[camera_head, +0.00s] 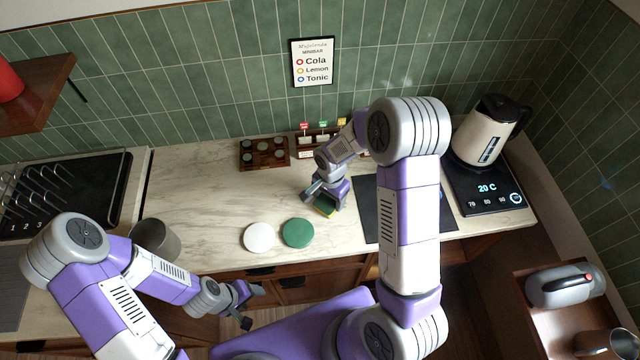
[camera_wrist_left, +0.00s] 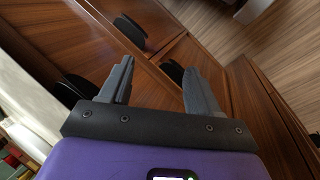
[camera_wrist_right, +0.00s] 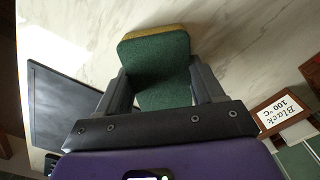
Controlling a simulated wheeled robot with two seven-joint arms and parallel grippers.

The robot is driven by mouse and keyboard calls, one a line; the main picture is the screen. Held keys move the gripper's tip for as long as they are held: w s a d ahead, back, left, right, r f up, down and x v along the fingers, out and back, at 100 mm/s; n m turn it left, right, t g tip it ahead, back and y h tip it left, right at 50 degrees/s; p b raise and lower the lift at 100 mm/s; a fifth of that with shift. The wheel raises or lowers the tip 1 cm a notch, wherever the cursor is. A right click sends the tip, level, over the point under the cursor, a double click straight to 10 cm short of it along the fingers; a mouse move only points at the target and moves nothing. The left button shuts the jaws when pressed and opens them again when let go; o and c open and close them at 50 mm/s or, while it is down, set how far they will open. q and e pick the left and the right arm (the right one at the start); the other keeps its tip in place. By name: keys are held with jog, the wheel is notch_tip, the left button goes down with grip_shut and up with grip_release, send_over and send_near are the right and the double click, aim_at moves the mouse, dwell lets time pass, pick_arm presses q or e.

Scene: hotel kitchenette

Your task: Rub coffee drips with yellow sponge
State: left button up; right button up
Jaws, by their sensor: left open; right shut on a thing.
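My right gripper (camera_head: 325,198) is shut on the yellow sponge (camera_head: 325,210), low over the marble counter (camera_head: 210,190). The right wrist view shows the sponge (camera_wrist_right: 155,58) between the fingers, its green scouring side facing the camera and a yellow edge beyond. I cannot tell whether it touches the counter. No coffee drips can be made out; the arm and sponge hide part of the counter. My left gripper (camera_head: 246,302) is open and empty in front of the wooden cabinets, below the counter edge; its spread fingers also show in the left wrist view (camera_wrist_left: 158,85).
A white disc (camera_head: 259,237) and a green disc (camera_head: 298,233) lie near the front edge. A dark mat (camera_head: 370,210) lies right of the sponge. A kettle (camera_head: 487,132) stands at right, a grey cup (camera_head: 156,240) at left. A pod tray (camera_head: 264,153) sits behind.

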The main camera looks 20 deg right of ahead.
aim_at(318, 200)
jog(key=shift+s+d+p, duration=0.25)
jog(key=shift+d, duration=0.7)
jog(key=shift+s+d+p, duration=0.25)
jog(key=shift+d, duration=0.7)
jog(key=shift+s+d, duration=0.1)
jog(key=shift+d, duration=0.25)
jog(key=shift+c, duration=0.4)
jog(key=shift+s+d+r+p, duration=0.1)
jog(key=shift+d+r+p, duration=0.1)
jog(key=shift+p, duration=0.3)
jog(key=shift+c, duration=0.5)
jog(key=shift+a+f+b, duration=0.2)
jog(key=shift+a+b, duration=0.15)
jog(key=shift+a, duration=0.1)
jog(key=shift+w+a+b, duration=0.4)
jog(key=shift+a, duration=0.4)
jog(key=shift+c, duration=0.2)
jog(key=a, duration=0.2)
jog(key=w+a+b, duration=0.1)
jog(key=a, duration=0.2)
jog(key=shift+w+a+r, duration=0.1)
jog(key=shift+w+a, duration=0.05)
jog(key=shift+a, duration=0.2)
jog(key=shift+r+p, duration=2.35)
jog(key=shift+r, duration=1.65)
